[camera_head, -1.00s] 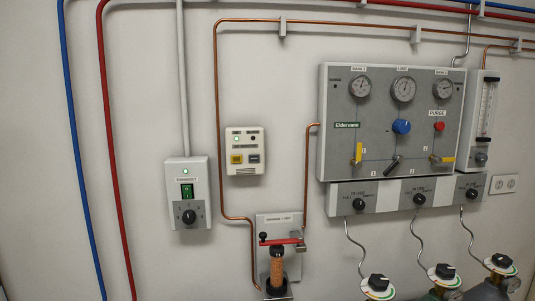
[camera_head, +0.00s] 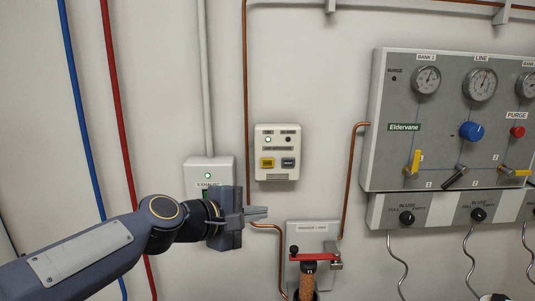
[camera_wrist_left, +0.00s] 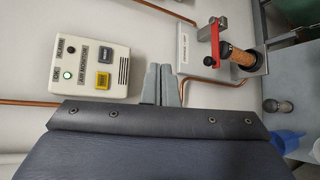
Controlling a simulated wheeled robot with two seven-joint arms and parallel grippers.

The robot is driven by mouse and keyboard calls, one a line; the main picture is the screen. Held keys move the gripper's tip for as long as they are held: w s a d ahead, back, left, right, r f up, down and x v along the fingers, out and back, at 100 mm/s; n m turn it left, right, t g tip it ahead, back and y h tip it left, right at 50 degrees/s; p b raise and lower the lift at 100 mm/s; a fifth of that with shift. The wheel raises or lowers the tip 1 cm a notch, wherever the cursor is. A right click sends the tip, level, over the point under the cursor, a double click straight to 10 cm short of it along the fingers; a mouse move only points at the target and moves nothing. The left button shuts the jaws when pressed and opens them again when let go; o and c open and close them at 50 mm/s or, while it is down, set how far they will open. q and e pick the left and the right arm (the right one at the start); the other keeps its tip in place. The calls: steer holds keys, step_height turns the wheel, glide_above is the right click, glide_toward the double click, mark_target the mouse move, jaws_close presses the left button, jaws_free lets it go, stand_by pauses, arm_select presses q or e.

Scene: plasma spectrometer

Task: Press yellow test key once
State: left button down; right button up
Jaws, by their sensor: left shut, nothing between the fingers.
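The yellow test key (camera_head: 267,163) is on a small cream wall box (camera_head: 278,176), left of a dark grey key. A green light glows on the box above the yellow key. The yellow key also shows in the left wrist view (camera_wrist_left: 103,81), with the box (camera_wrist_left: 117,90) left of the fingers. My left gripper (camera_head: 266,213) is shut and empty. In the head picture its fingertips lie below the box and the yellow key, apart from them. My right gripper is not in view.
The exhaust switch box (camera_head: 210,172) is partly hidden behind my left gripper. A red-handled valve (camera_head: 313,257) is on the wall below right. The gauge panel (camera_head: 455,125) fills the right. Copper pipes run between; the wall above the cream box is bare.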

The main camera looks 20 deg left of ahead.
arm_select(q)
steer(key=w+r+n+t, duration=0.1)
steer(key=w+r+n, duration=0.2)
steer(key=w+r, duration=0.1)
steer(key=shift+w+n+p, duration=0.3)
steer(key=shift+p, duration=0.05)
steer(key=shift+d, duration=0.1)
steer(key=p, duration=0.1)
glide_toward(274, 166)
steer(key=shift+w+d+f, duration=0.25)
steer(key=shift+w+d, duration=0.45)
steer(key=shift+d, duration=0.15)
steer(key=shift+w+d+f, duration=0.3)
steer(key=shift+w+d, duration=0.45)
steer(key=shift+d, duration=0.05)
steer(key=shift+w, duration=0.1)
stand_by(0.6)
steer(key=shift+w+a, duration=0.15)
steer(key=shift+w, duration=0.25)
steer(key=shift+w+a, duration=0.1)
steer(key=shift+w, duration=0.2)
stand_by(0.6)
steer(key=shift+s, duration=0.1)
steer(key=shift+s+d, duration=0.2)
steer(key=shift+s, duration=0.45)
